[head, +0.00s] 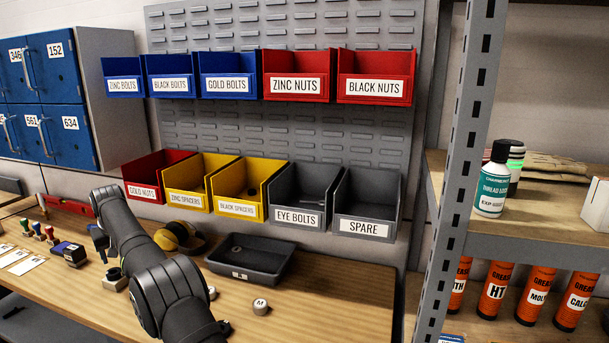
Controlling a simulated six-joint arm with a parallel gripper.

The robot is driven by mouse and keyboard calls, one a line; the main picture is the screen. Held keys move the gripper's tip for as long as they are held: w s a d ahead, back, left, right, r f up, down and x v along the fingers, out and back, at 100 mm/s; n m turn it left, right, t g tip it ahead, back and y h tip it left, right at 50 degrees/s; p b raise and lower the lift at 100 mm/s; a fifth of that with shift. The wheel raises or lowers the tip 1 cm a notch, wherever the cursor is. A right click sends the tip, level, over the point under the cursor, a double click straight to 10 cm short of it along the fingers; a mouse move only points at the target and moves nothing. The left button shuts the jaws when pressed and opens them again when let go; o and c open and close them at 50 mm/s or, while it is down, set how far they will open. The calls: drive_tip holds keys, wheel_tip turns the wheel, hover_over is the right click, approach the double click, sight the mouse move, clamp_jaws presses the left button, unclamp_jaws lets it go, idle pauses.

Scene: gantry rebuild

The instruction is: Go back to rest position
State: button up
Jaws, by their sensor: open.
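My arm reaches up from the bottom edge in the head view and bends down at its far end over the left part of the wooden bench (330,310). My gripper (102,252) is at that end, small and dark, above the bench between the stamps and a small dark item (115,280). It is open, and I see nothing held in it. The arm hides part of the bench behind it.
Labelled bins hang on the grey panel (290,130) in two rows. A black tray (250,262), a yellow-and-black item (180,237) and a round part marked M (260,306) lie on the bench. A metal shelf post (462,170) stands at right.

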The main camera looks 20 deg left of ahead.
drive_tip(key=w+d+r+m+t+h, duration=0.1)
drive_tip(key=w+d+r+m, duration=0.25)
drive_tip(key=d, duration=0.65)
drive_tip(key=w+d+r+m+h, duration=0.1)
drive_tip(key=w+d+r+m, duration=0.2)
drive_tip(key=d, duration=0.6)
drive_tip(key=s+d+f+m+h, duration=0.1)
drive_tip(key=d+m+h, duration=0.1)
drive_tip(key=d+m, duration=0.5)
drive_tip(key=s+d+f+m+h, duration=0.1)
drive_tip(key=d+m, duration=0.5)
drive_tip(key=d, duration=1.3)
drive_tip(key=shift+s+d+m+h, duration=0.4)
drive_tip(key=shift+s+h, duration=0.35)
drive_tip(key=shift+h, duration=0.25)
drive_tip(key=shift+f, duration=0.1)
